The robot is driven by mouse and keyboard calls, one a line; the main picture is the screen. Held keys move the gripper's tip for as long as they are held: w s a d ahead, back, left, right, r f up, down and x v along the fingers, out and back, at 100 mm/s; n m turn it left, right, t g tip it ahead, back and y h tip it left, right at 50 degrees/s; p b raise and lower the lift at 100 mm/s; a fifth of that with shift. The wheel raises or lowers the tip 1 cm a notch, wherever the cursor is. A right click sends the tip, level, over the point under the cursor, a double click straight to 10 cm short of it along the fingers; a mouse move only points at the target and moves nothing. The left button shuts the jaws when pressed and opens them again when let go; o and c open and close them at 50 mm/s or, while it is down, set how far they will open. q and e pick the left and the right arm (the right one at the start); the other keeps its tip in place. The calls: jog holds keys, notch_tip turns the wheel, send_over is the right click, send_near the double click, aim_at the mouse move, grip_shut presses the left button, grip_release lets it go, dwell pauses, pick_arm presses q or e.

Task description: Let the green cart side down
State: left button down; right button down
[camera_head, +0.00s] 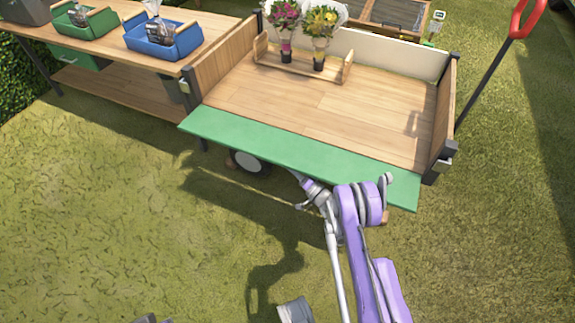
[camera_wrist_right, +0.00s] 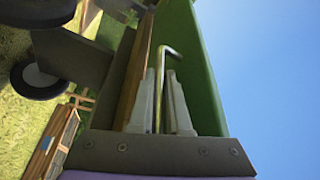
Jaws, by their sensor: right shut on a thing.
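The green cart side (camera_head: 300,155) is a long flat board along the cart's near edge. It is swung outward and lies roughly level with the wooden cart bed (camera_head: 330,105). My right arm reaches up from the bottom, and my right gripper (camera_wrist_right: 162,80) is at the underside of the board, mostly hidden in the head view. In the right wrist view its two grey fingers are shut on a bent metal rod (camera_wrist_right: 164,52), close beside the green board (camera_wrist_right: 203,75). My left gripper is not clearly in view.
Two bouquets (camera_head: 286,25) stand in a wooden holder (camera_head: 300,67) on the cart bed. A wooden table (camera_head: 120,40) with green and blue trays stands at left. A red-handled pole (camera_head: 490,70) rises at right. The grass in front is open.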

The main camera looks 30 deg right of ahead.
jog(key=shift+d, duration=0.15)
jog(key=c, duration=0.9)
grip_release()
jog(key=p+v, duration=0.4)
jog(key=v, duration=0.6)
jog(key=shift+s+d+f, duration=0.1)
jog(key=shift+s+f, duration=0.05)
jog(key=shift+s, duration=0.15)
